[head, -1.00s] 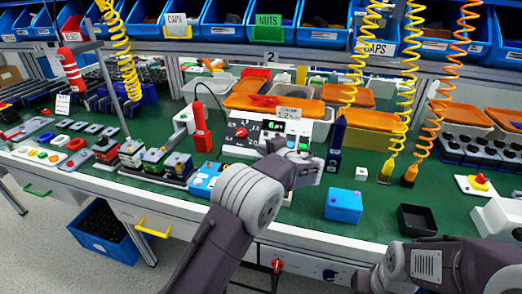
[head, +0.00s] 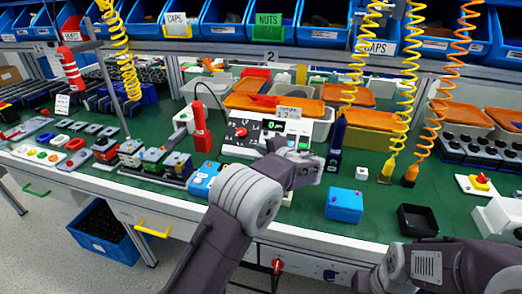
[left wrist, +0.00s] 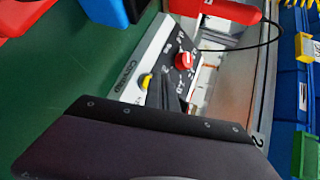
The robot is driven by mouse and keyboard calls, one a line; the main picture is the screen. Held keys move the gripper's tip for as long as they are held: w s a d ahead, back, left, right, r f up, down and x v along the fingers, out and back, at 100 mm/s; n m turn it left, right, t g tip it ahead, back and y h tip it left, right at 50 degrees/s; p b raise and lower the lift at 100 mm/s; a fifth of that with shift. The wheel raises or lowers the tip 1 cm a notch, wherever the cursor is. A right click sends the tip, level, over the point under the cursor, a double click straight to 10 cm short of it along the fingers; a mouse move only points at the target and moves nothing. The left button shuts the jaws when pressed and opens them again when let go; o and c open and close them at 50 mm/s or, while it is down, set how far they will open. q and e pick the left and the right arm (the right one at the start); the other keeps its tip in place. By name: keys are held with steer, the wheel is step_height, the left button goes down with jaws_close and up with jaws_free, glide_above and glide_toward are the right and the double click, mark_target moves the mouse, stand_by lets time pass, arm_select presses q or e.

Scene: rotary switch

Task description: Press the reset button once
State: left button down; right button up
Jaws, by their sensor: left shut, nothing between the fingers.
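The white control box (head: 240,144) stands on the green bench in the middle of the head view, with a red knob and a dark display with green digits. Its lower right part is hidden behind my left gripper (head: 277,146). In the left wrist view, the box's face (left wrist: 157,62) shows the red knob (left wrist: 184,60) and a yellow button (left wrist: 145,80); I cannot read which control is reset. My left gripper (left wrist: 168,80) is shut and empty, its dark fingers in front of the panel close to the yellow button. I cannot tell whether they touch. My right gripper is out of view.
A red bottle-like tool (head: 201,128) stands left of the box. A blue box (head: 344,205), a black tray (head: 416,219) and a yellow-based red button (head: 481,181) lie to the right. Coiled hoses (head: 403,110) hang behind. Small fixtures (head: 130,151) stand at left.

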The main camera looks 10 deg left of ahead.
arm_select(q)
steer(key=shift+s+r, duration=0.25)
steer(key=shift+s, duration=0.05)
steer(key=s+r, duration=0.3)
steer(key=shift+s+r, duration=0.25)
stand_by(0.3)
stand_by(0.4)
